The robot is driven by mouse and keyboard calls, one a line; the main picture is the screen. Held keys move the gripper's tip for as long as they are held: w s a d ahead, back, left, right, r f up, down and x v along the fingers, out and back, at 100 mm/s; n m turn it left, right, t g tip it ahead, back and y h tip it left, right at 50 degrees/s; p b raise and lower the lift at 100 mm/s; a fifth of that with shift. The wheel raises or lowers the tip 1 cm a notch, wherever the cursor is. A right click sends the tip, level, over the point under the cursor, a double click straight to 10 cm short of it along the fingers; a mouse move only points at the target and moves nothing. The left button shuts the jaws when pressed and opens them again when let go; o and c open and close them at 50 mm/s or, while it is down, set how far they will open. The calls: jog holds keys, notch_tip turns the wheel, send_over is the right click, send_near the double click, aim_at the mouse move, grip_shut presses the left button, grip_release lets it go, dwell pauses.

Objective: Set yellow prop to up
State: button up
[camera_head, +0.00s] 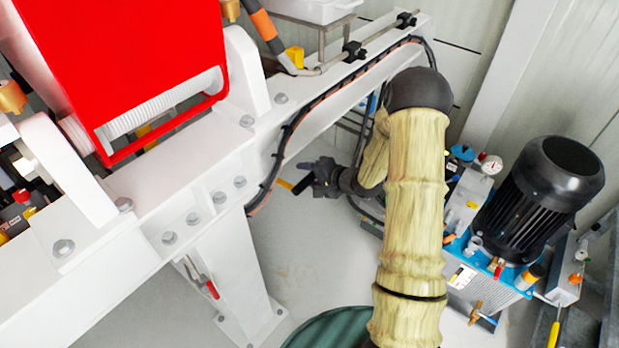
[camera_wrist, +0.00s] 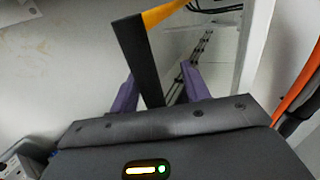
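A bar with a black end and a yellow-orange part, which appears to be the yellow prop (camera_wrist: 160,14), shows in the wrist view. Its black end (camera_wrist: 138,60) reaches down between the two purple fingers of my gripper (camera_wrist: 160,85). The fingers stand apart; the bar is close to the left finger, with a gap to the right one. Whether it touches the left finger I cannot tell. In the head view my gripper (camera_head: 312,181) is beside the white beam, with the small yellow-orange prop (camera_head: 284,184) at its tip. The rest of the prop is hidden.
The white beam (camera_head: 190,210) with black cabling runs along the left of my arm. A black motor (camera_head: 545,190) on a blue unit stands at right. A red guard (camera_head: 130,60) is at upper left. Floor (camera_head: 300,260) below my gripper is clear.

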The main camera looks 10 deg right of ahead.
jog(key=shift+s+d+f, duration=0.1)
jog(key=shift+s+d, duration=0.05)
jog(key=p+v, duration=0.2)
jog(key=v, duration=1.5)
jog(key=shift+d, duration=0.1)
jog(key=s+a+r+n+g+h, duration=0.4)
jog(key=s+a+n, duration=0.1)
jog(key=s, duration=0.2)
jog(key=s+a+r+n+g+h, duration=0.3)
jog(key=s+a+n+h, duration=0.15)
jog(key=s, duration=0.25)
notch_tip(320, 180, up, 13)
jog(key=p, duration=1.3)
jog(key=shift+w+n+y, duration=0.3)
jog(key=shift+n+y, duration=0.05)
jog(key=shift+y, duration=0.1)
